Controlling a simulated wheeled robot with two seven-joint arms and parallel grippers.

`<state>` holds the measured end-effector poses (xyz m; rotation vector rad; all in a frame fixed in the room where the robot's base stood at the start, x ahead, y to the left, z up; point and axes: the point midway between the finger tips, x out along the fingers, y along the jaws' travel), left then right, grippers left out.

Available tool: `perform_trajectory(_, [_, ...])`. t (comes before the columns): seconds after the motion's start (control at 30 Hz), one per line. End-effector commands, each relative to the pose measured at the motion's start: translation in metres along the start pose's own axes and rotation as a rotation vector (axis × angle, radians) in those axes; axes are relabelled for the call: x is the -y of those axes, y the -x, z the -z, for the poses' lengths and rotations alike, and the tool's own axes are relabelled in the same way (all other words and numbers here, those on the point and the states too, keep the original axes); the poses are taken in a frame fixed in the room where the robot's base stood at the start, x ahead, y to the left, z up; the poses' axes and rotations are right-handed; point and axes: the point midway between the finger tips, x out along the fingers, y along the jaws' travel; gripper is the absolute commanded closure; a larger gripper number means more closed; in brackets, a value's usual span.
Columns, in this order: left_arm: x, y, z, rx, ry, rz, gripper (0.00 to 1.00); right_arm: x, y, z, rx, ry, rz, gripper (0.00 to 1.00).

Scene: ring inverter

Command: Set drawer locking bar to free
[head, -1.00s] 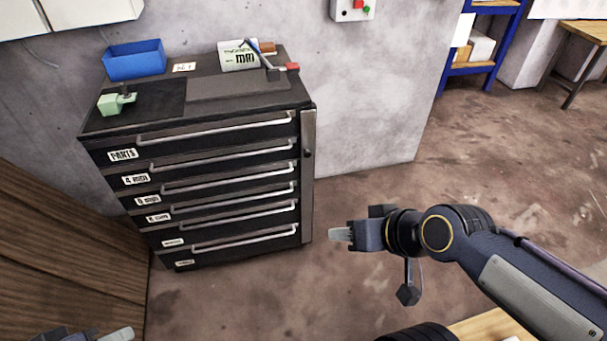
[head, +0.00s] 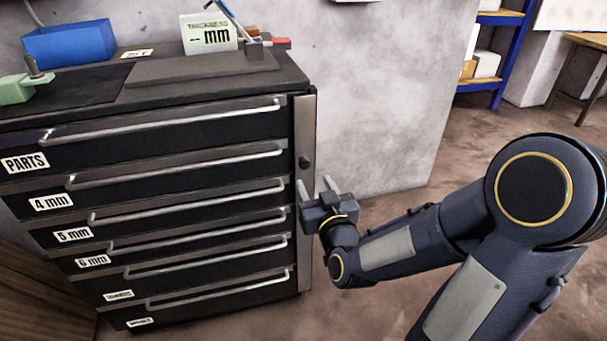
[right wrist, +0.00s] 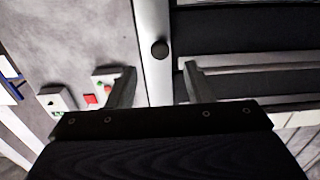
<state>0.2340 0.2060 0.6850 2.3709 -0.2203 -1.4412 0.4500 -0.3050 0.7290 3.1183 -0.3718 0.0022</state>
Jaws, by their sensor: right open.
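The drawer locking bar (head: 307,120) is a grey vertical strip along the right front edge of the black drawer cabinet (head: 200,135). A dark round knob (head: 305,162) sits on it. My right gripper (head: 315,187) is open and empty, just below the knob in the head view, fingers pointing up. In the right wrist view the bar (right wrist: 150,30) and knob (right wrist: 159,49) lie ahead, between and beyond the two open fingers (right wrist: 160,85). The fingers do not appear to touch the knob. My left gripper is out of view.
Several drawers with long handles (head: 180,163) and size labels fill the cabinet front.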

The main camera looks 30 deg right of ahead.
Motion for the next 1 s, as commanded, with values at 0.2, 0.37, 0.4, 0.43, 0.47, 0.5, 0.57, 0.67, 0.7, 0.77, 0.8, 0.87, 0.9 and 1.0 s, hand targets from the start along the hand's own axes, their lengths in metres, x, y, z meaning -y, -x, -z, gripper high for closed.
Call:
perform_trajectory(0.2, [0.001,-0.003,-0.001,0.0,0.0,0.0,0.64,0.0,-0.037,0.0,0.001,-0.001,0.001,0.53])
perform_trajectory(0.37, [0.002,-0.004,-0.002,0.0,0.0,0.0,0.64,0.0,-0.056,0.0,0.001,-0.001,0.001,0.53])
perform_trajectory(0.4, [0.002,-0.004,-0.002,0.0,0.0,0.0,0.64,0.0,-0.059,0.0,0.001,-0.001,0.001,0.53])
perform_trajectory(0.43, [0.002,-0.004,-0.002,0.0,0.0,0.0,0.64,0.0,-0.061,0.0,0.001,-0.001,0.001,0.53])
perform_trajectory(0.47, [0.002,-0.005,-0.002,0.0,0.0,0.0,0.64,0.0,-0.062,0.001,0.0,-0.001,0.001,0.53])
perform_trajectory(0.5, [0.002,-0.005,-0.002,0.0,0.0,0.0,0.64,0.0,-0.064,0.001,0.0,-0.001,0.001,0.53])
perform_trajectory(0.57, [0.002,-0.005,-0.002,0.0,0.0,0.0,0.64,0.0,-0.065,0.001,0.001,-0.001,0.001,0.53])
perform_trajectory(0.67, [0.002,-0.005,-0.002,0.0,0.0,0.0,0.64,0.0,-0.065,0.001,0.001,-0.001,0.002,0.53])
perform_trajectory(0.7, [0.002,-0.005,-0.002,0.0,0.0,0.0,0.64,0.0,-0.065,0.001,0.001,-0.001,0.002,0.53])
perform_trajectory(0.77, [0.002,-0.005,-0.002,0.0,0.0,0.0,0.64,0.0,-0.065,0.001,0.001,-0.001,0.002,0.55])
perform_trajectory(0.8, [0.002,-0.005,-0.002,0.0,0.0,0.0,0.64,0.0,-0.065,0.001,0.001,-0.002,0.002,0.6])
perform_trajectory(0.87, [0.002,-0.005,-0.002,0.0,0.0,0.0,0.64,0.0,-0.064,0.001,0.001,-0.002,0.002,0.68])
perform_trajectory(0.9, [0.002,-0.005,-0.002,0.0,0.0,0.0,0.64,0.0,-0.064,0.001,0.001,-0.002,0.002,0.73])
perform_trajectory(1.0, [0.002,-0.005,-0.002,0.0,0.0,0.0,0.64,0.0,-0.064,0.001,0.001,-0.002,0.002,0.86])
